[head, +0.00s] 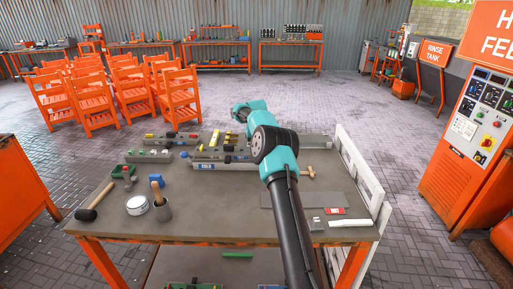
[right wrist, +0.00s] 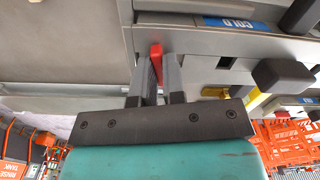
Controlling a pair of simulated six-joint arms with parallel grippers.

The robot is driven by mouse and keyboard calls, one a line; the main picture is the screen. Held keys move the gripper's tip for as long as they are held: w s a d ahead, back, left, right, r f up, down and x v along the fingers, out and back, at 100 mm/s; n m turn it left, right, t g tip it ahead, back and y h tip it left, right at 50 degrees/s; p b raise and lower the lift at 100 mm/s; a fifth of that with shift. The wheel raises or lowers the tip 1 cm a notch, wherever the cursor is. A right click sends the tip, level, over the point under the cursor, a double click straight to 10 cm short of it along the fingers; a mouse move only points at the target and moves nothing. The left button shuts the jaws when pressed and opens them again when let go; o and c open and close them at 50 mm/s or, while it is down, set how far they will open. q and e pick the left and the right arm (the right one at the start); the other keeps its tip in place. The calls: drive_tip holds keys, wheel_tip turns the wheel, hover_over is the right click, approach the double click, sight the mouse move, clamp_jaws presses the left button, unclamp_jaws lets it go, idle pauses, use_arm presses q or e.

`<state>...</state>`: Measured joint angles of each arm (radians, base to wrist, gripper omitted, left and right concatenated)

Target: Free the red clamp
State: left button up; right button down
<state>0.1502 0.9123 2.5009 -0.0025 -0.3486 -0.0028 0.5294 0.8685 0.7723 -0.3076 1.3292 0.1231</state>
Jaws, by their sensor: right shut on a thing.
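The red clamp (right wrist: 156,53) shows in the right wrist view as a small red piece at the edge of a grey fixture (right wrist: 200,40). My right gripper (right wrist: 161,66) has its two dark fingers shut on it. The fingers hide most of the clamp's body. I cannot tell whether it is still attached to the fixture. In the head view, the grey fixtures (head: 240,166) lie on the bench behind my right arm. The right fingertips and the clamp cannot be made out there. My left gripper is not in view.
Beside the clamp are a black knob (right wrist: 283,75), a yellow part (right wrist: 254,98) and a blue COLD label (right wrist: 236,24).

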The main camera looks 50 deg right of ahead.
drive_tip(key=shift+n, duration=3.5)
